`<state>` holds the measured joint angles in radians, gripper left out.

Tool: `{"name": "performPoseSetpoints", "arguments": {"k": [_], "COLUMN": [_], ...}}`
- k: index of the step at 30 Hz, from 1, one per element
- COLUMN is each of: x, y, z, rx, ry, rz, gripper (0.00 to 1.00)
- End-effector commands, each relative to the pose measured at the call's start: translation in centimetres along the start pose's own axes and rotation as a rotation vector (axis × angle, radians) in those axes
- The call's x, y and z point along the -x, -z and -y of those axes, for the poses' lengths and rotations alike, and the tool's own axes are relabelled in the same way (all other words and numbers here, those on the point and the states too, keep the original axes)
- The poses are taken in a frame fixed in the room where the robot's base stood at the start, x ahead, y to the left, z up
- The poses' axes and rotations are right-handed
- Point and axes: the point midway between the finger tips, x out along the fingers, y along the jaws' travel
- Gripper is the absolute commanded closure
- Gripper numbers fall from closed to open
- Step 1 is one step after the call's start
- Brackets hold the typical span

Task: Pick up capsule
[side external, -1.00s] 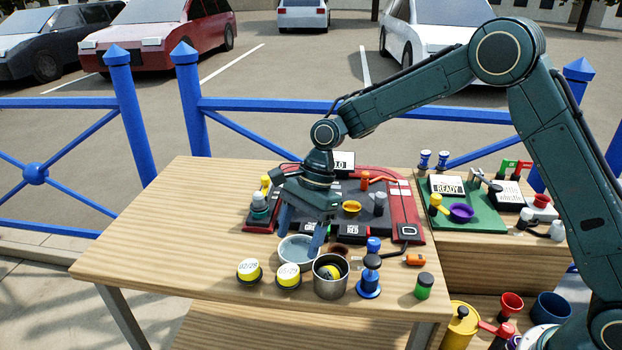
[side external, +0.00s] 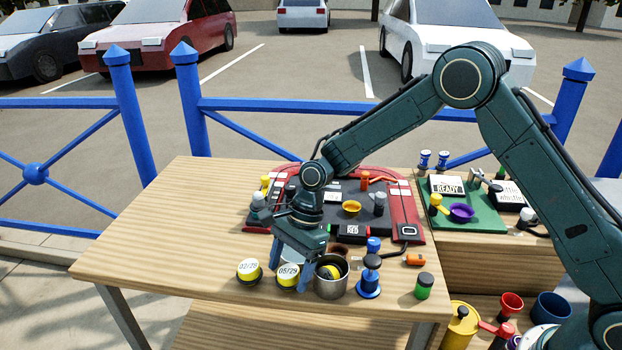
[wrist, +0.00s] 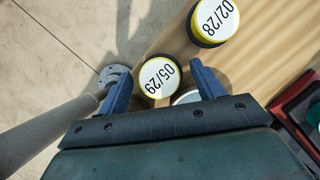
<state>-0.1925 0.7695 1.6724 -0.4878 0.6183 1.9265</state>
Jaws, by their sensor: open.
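Two round yellow-and-black capsules with white dated tops stand near the table's front edge in the side external view. The one marked 02/28 (side external: 248,271) is at the left; the one marked 05/29 (side external: 287,278) is to its right. My gripper (side external: 289,273) is open and empty, pointing down over the 05/29 capsule. In the wrist view the 05/29 capsule (wrist: 158,80) shows between the two fingers of my gripper (wrist: 161,75), and the 02/28 capsule (wrist: 213,20) lies outside them. Whether the fingers reach down beside the capsule, I cannot tell.
A metal cup (side external: 331,289) with a yellow item inside stands close to the right finger. A red-edged tray (side external: 415,220) lies behind. The table's front left (side external: 180,250) is clear.

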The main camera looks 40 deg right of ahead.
Motion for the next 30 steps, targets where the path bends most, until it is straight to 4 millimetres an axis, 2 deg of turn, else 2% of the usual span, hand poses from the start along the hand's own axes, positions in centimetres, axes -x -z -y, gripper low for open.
{"name": "performPoseSetpoints", "arguments": {"k": [3, 6, 22, 28, 30], "x": [-1.3, -1.8, -1.9, -1.9, -1.9], "y": [0.0, 0.0, 0.0, 0.0, 0.0], "z": [-0.1, 0.0, 0.0, 0.0, 0.0], "rx": [0.001, 0.002, 0.002, 0.002, 0.002], "ry": [-0.003, -0.001, -0.001, -0.001, -0.001], "rz": [-0.001, -0.001, -0.001, -0.001, -0.001], "gripper": [0.33, 0.33, 0.33, 0.72, 0.73]}}
